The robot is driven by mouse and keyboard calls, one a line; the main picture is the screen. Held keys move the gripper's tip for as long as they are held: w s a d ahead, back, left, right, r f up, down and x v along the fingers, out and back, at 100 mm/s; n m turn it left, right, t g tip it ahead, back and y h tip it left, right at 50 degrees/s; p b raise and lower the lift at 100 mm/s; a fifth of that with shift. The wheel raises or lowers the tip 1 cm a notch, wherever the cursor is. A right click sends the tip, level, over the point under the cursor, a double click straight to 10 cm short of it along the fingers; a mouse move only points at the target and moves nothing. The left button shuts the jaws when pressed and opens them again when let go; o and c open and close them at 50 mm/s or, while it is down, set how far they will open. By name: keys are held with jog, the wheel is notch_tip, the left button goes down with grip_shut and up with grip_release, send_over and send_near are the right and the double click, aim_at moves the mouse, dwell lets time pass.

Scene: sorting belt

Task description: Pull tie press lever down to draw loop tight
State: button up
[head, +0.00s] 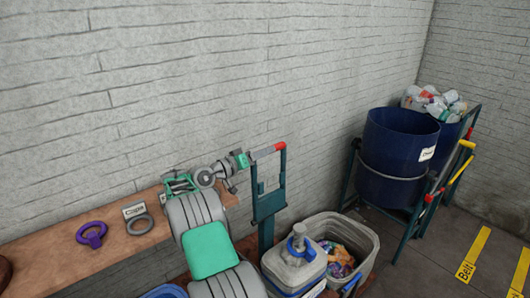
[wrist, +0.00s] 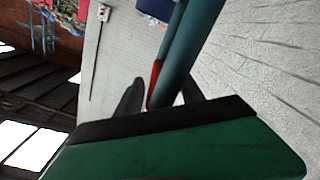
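The tie press (head: 268,200) is a teal upright frame in the middle of the head view. Its lever (head: 267,152) sticks out near the top, with red on it. My gripper (head: 248,160) is at the left end of this lever. In the wrist view, the dark fingers of my gripper (wrist: 162,92) stand apart, with the lever's red part (wrist: 155,82) and a teal bar (wrist: 180,55) between or just beyond them. Light gaps show beside the red part, so the fingers look open; contact cannot be told. No tie loop can be made out.
A wooden shelf (head: 60,245) along the wall holds a purple ring handle (head: 91,234) and a grey ring tag (head: 138,222). A grey bin (head: 365,243) and a lidded container (head: 293,266) stand below the press.

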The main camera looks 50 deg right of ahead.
grip_shut()
dwell(1.2)
